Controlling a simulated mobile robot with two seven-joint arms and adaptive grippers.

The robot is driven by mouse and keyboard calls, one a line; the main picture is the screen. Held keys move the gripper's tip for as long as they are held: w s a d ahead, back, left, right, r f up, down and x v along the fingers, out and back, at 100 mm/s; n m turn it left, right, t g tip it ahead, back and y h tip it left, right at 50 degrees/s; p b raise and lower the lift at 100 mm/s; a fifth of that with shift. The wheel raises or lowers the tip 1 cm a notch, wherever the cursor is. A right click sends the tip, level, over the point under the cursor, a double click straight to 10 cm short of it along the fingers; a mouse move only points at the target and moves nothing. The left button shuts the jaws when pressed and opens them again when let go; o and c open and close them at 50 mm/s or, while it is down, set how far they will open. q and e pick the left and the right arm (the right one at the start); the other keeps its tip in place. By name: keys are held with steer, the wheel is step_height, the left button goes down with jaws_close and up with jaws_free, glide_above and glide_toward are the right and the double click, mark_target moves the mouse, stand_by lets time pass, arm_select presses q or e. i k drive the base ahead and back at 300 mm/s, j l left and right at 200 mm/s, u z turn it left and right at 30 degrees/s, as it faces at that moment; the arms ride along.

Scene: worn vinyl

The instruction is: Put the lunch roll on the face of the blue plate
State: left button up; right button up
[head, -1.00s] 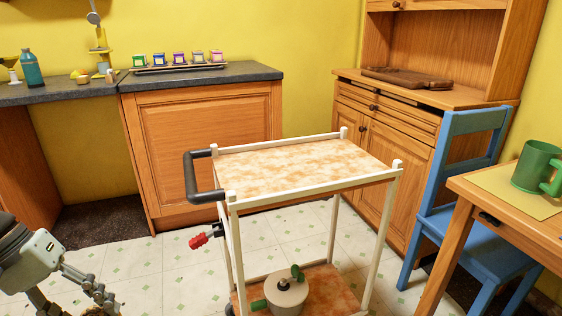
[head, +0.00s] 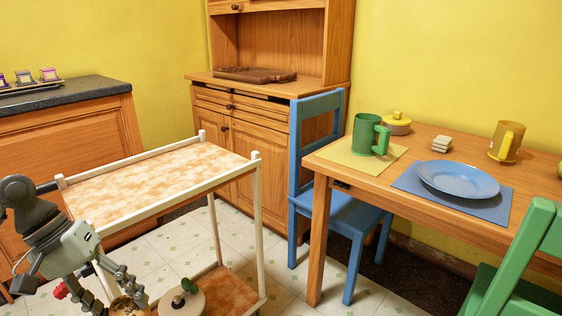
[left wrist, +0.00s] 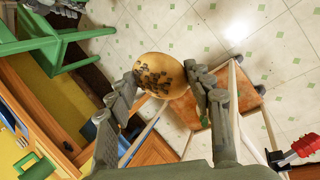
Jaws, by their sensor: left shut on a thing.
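The lunch roll (left wrist: 158,74) is round and golden brown with dark specks on top. My left gripper (left wrist: 165,82) is shut on it, with a finger on each side. In the head view my left gripper (head: 118,300) is at the bottom left, in front of the cart, and only part of the roll (head: 124,307) shows at the lower edge. The blue plate (head: 457,180) lies on a blue placemat (head: 415,189) on the wooden table at the right, well apart from the roll. The plate's face is up and bare. My right gripper is not in view.
A white-framed cart (head: 160,180) with a bare top stands at the left, a pot (head: 182,302) on its lower shelf. A blue chair (head: 335,205) and green chair (head: 525,265) flank the table. A green mug (head: 366,135), yellow-lidded pot (head: 397,124) and amber mug (head: 506,142) surround the plate.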

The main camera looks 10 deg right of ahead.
mark_target(454, 184)
steer(key=z, duration=1.35)
